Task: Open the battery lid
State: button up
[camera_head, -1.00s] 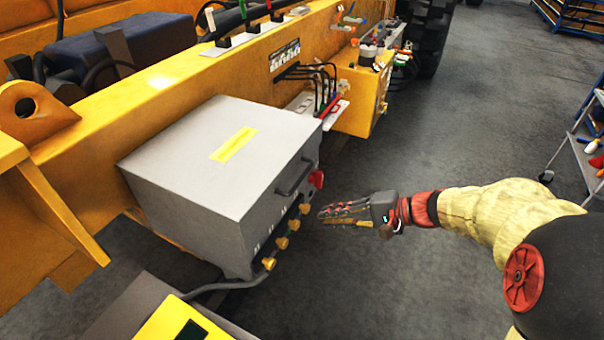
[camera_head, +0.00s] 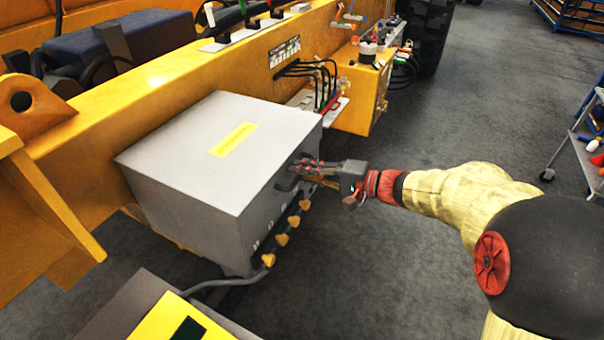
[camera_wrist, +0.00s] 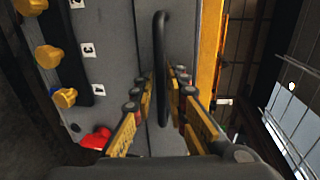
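The grey battery box (camera_head: 193,213) is mounted on the side of the yellow machine, with its flat lid (camera_head: 196,165) closed and a yellow label on top. A dark bar handle (camera_head: 286,184) sits on the front face near the top edge; in the wrist view the handle (camera_wrist: 161,62) runs upright in the picture. My gripper (camera_head: 302,172) is at the handle from the right. In the wrist view my gripper (camera_wrist: 163,84) is open, with one finger on each side of the handle. Whether either finger touches it I cannot tell.
Several yellow knobs (camera_head: 282,240) line the box's lower front, with numbered labels beside them. A red knob (camera_wrist: 96,138) is close to my fingers in the wrist view. A cable runs from the box's lower corner. Open floor (camera_head: 420,240) lies to the right.

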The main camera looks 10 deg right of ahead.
jog(key=shift+c, duration=0.9)
grip_shut()
jog(key=shift+a+r, duration=0.1)
